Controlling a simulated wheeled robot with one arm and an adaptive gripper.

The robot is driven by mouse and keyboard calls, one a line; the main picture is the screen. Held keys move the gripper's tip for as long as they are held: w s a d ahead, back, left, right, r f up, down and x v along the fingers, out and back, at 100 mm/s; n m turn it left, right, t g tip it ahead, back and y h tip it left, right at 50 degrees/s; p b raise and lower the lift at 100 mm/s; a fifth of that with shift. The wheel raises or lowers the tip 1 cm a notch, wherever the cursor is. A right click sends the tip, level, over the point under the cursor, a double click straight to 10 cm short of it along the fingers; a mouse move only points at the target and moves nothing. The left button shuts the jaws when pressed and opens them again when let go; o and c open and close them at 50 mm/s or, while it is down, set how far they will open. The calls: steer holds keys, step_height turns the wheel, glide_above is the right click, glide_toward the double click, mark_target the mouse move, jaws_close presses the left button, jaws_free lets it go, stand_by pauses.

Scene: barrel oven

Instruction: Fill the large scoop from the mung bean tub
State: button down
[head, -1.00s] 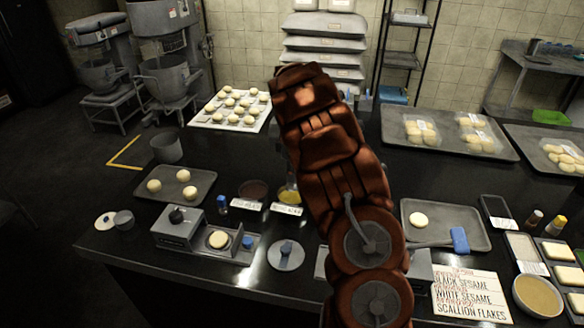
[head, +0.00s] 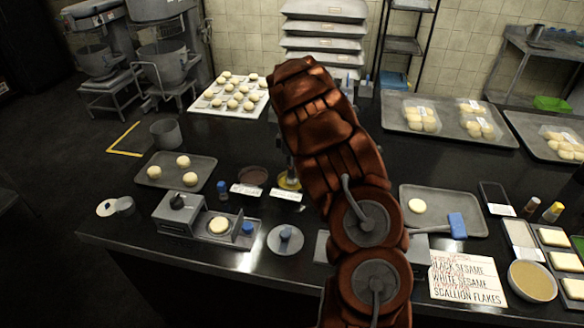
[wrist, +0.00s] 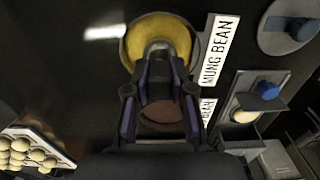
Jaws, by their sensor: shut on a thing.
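The mung bean tub (wrist: 184,36) is a round bowl of yellow filling beside a white MUNG BEAN label (wrist: 219,48) in the wrist view. In the head view the tub (head: 289,183) shows just left of my arm, partly covered. My gripper (wrist: 160,70) is over the tub's near side with its fingers closed together. A small pale grey piece, apparently the large scoop (wrist: 158,47), shows at the fingertips against the yellow filling. Most of the scoop is hidden by the fingers, so I cannot tell how much it holds.
A tub of dark reddish filling (head: 252,175) stands next to the mung bean tub. A dough tray (head: 152,181) lies left. Dark counter between is clear.

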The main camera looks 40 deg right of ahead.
steer(key=shift+f+b, duration=0.35)
steer(key=shift+f, duration=0.2)
stand_by(1.2)
steer(key=shift+r, duration=0.1)
steer(key=shift+r, duration=3.45)
